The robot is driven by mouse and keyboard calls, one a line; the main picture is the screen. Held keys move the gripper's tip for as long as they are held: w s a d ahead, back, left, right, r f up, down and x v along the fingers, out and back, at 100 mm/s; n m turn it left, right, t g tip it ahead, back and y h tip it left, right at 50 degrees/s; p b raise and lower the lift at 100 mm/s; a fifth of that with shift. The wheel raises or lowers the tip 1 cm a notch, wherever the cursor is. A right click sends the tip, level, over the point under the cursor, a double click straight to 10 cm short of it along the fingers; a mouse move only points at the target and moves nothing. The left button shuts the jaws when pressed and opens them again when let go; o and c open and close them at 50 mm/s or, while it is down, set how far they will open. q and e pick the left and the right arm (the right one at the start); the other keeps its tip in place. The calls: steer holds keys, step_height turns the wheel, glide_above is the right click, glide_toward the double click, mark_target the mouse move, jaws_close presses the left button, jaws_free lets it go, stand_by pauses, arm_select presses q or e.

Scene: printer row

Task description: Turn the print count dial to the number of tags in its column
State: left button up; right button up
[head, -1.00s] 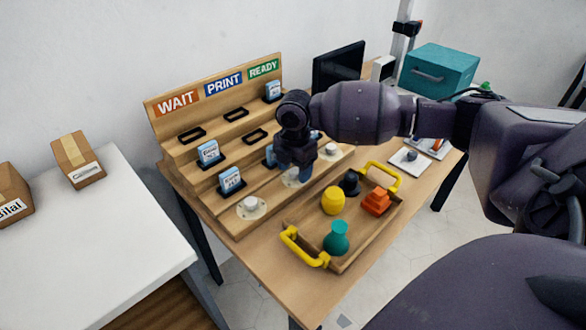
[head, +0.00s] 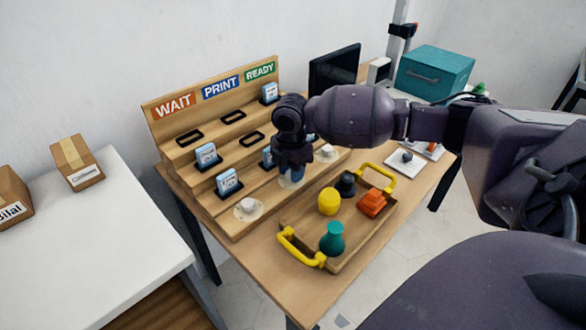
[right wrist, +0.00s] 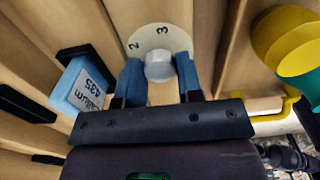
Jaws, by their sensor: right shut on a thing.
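The print count dial (head: 285,184) is the middle of three white dials on the lowest step, below the blue PRINT sign (head: 220,86). My right gripper (head: 291,176) reaches down over it and mostly hides it. In the right wrist view the blue fingers (right wrist: 159,72) are shut on the dial's pale knob (right wrist: 158,66). The numbers 2 and 3 show on the disc (right wrist: 152,36) beyond the knob. In the PRINT column one blue-and-white tag (head: 267,158) stands in the lowest holder, and the two holders above look empty. My left gripper is not in view.
The WAIT dial (head: 247,207) and READY dial (head: 327,152) flank my gripper. A wooden tray (head: 290,213) with yellow handles and several coloured pieces lies close in front. A monitor (head: 334,70) and teal box (head: 434,73) stand farther back.

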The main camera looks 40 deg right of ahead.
steer(key=shift+r+m+p, duration=0.35)
steer(key=shift+m+p, duration=0.3)
steer(key=shift+m, duration=0.05)
steer(key=m+p, duration=0.2)
steer(key=shift+r+m, duration=0.1)
steer(key=shift+m, duration=0.2)
steer(key=m+p, duration=0.2)
steer(key=p, duration=0.1)
steer(key=shift+a+m, duration=0.1)
steer(key=shift+m, duration=0.3)
steer(key=shift+m+p, duration=0.75)
steer(key=shift+m, duration=0.15)
steer(key=m+p, duration=0.1)
steer(key=m, duration=0.1)
steer(key=m+p, duration=0.1)
steer(key=p, duration=0.1)
steer(key=shift+f+m, duration=0.35)
steer(key=shift+m, duration=0.05)
steer(key=shift+f+m+p, duration=0.1)
steer(key=shift+m+p, duration=0.25)
steer(key=shift+m, duration=0.05)
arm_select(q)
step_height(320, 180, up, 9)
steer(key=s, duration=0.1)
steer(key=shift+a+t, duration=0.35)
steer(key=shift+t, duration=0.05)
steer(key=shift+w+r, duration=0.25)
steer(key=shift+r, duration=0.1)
arm_select(e)
steer(key=shift+f, duration=0.1)
